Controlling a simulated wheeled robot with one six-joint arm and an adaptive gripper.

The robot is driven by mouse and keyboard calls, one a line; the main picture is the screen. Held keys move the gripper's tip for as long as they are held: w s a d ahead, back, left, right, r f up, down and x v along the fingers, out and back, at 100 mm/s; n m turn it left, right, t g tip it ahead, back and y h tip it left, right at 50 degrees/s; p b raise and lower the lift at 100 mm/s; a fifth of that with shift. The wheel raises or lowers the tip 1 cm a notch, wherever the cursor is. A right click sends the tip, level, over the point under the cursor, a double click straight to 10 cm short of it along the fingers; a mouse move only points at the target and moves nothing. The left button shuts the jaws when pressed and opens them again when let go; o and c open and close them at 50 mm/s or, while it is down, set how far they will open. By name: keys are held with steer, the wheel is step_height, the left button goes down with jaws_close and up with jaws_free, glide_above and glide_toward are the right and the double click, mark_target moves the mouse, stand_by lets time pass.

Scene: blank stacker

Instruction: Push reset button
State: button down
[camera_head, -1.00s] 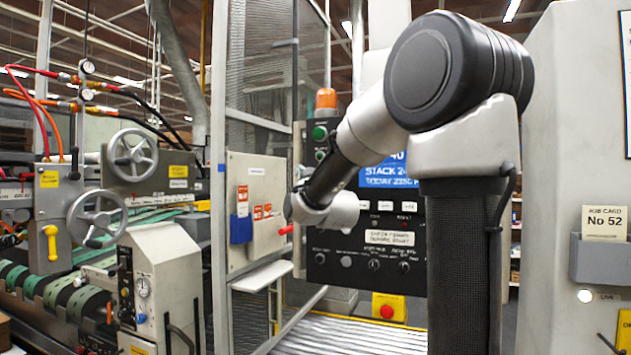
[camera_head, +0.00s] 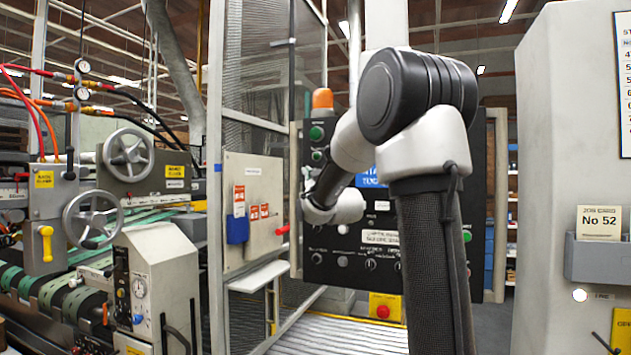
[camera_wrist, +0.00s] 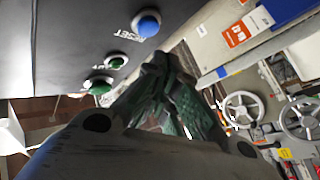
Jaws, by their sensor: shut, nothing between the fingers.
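The blue reset button (camera_wrist: 148,24) sits on the dark panel in the wrist view, beside the word RESET. My gripper (camera_wrist: 157,62) is shut and empty. Its fingertips appear just below the blue button in that view; I see a gap, but cannot tell the depth. Two green buttons show to the left, one (camera_wrist: 118,62) nearer and one (camera_wrist: 100,86) farther. In the head view the black control panel (camera_head: 340,270) stands behind my arm, with green buttons (camera_head: 316,133) at its upper left. The blue button cannot be made out there, and my wrist covers part of the panel.
An orange beacon (camera_head: 322,98) tops the panel. A grey box (camera_head: 257,200) with a red handle stands left of it. A yellow box with a red button (camera_head: 383,311) is low down. A machine with handwheels (camera_head: 130,155) fills the left; a grey cabinet (camera_head: 570,140) stands right.

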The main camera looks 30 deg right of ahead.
steer(key=shift+w+d, duration=0.4)
steer(key=shift+d, duration=0.1)
stand_by(1.2)
steer(key=shift+w+d, duration=0.25)
steer(key=shift+d, duration=0.05)
steer(key=shift+w+d, duration=0.25)
steer(key=shift+d, duration=0.1)
stand_by(0.6)
steer(key=shift+a, duration=0.1)
steer(key=shift+s+a, duration=0.5)
steer(key=shift+a, duration=0.05)
steer(key=shift+s+a, duration=0.1)
steer(key=shift+s+a, duration=0.75)
steer(key=shift+a, duration=0.2)
steer(key=shift+s+a, duration=0.75)
steer(key=shift+a, duration=0.2)
